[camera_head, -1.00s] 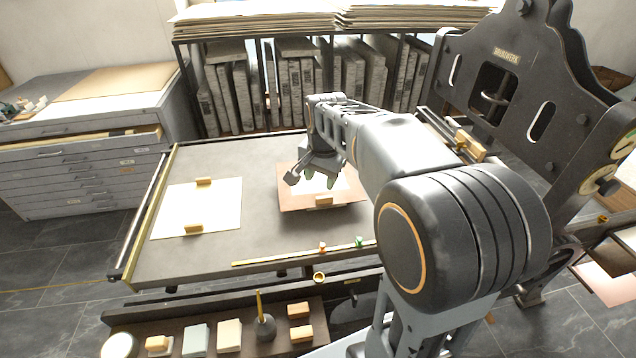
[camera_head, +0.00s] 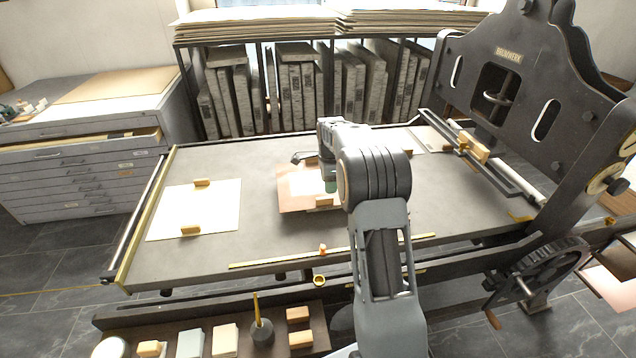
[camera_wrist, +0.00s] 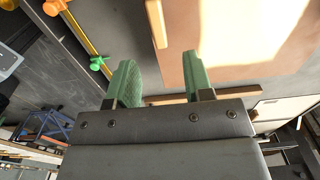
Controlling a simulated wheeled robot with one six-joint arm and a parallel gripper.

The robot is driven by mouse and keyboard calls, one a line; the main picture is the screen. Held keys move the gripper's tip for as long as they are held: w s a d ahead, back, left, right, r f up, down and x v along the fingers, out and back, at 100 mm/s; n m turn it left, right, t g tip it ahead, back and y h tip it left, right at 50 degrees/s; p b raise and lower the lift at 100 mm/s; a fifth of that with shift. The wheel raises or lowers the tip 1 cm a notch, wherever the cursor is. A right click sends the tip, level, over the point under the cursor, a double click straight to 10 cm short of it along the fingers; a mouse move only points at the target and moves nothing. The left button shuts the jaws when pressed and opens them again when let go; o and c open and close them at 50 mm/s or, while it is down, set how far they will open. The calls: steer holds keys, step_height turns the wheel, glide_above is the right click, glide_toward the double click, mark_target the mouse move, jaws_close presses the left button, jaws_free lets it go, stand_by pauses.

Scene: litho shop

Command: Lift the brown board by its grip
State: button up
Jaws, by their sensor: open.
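The brown board (camera_head: 292,199) lies flat on the dark press bed, with a pale area on its top. Its wooden grip (camera_head: 323,203) sits at the near edge, partly hidden by my arm. In the wrist view the board (camera_wrist: 240,55) fills the upper right, and the grip (camera_wrist: 156,22) is at its left edge. My gripper (camera_head: 331,186) is over the right part of the board, close to the grip. In the wrist view my gripper (camera_wrist: 160,72) has its green fingers apart, with nothing between them. The grip is beyond the fingertips, and contact does not show.
A white sheet (camera_head: 215,210) with two wooden blocks lies left on the press bed (camera_head: 258,232). A yellow ruler (camera_head: 290,258) with knobs runs along the near edge. The tall press frame (camera_head: 550,80) stands right. A tray of small items is in front.

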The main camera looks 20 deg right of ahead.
mark_target(328, 197)
steer(key=shift+f, duration=3.4)
steer(key=shift+c, duration=0.2)
jaws_close()
